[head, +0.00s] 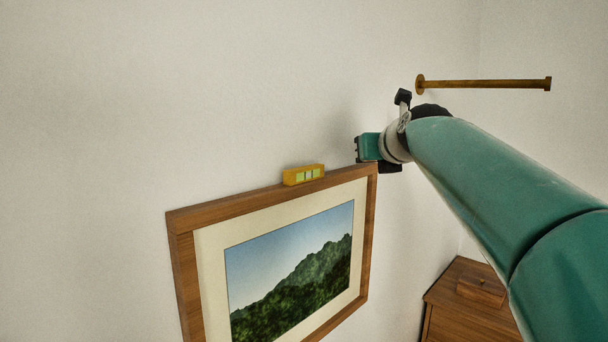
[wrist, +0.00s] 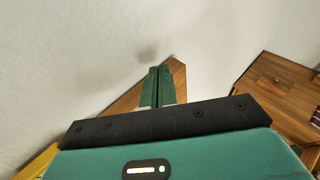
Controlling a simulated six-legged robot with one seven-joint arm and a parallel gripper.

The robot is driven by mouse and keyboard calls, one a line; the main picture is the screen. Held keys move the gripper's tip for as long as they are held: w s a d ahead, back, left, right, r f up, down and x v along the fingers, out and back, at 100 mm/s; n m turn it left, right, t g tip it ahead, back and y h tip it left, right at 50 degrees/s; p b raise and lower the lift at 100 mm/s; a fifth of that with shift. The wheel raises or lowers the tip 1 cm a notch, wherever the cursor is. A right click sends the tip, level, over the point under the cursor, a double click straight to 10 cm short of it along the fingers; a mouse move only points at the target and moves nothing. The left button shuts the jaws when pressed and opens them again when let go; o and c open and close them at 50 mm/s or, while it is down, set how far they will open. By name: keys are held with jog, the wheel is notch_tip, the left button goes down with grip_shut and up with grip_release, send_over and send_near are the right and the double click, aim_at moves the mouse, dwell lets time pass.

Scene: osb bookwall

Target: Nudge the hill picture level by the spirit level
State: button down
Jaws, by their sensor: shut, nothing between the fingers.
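The hill picture hangs on the pale wall in a brown wooden frame (head: 250,196), with a cream mount and a green hill under blue sky. Perspective keeps me from telling its tilt. The yellow spirit level (head: 304,175) sits on the top edge, right of its middle; its green vial is too small to read the bubble. My gripper (head: 367,148) is at the frame's top right corner; its fingertips are hidden in the head view. In the wrist view my gripper (wrist: 160,72) is shut and empty, its fingers overlapping the frame's corner (wrist: 179,75). I cannot tell whether they touch.
A wooden peg or rail (head: 485,84) sticks out from the wall at upper right. A wooden cabinet (head: 462,285) with a small wooden box stands at lower right, and the cabinet (wrist: 270,95) shows in the wrist view. The wall left of the picture is bare.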

jog(key=s+d+r, duration=0.1)
jog(key=s+d, duration=0.4)
jog(key=shift+s+d, duration=0.3)
jog(key=shift+d, duration=0.05)
dwell(0.6)
dwell(1.9)
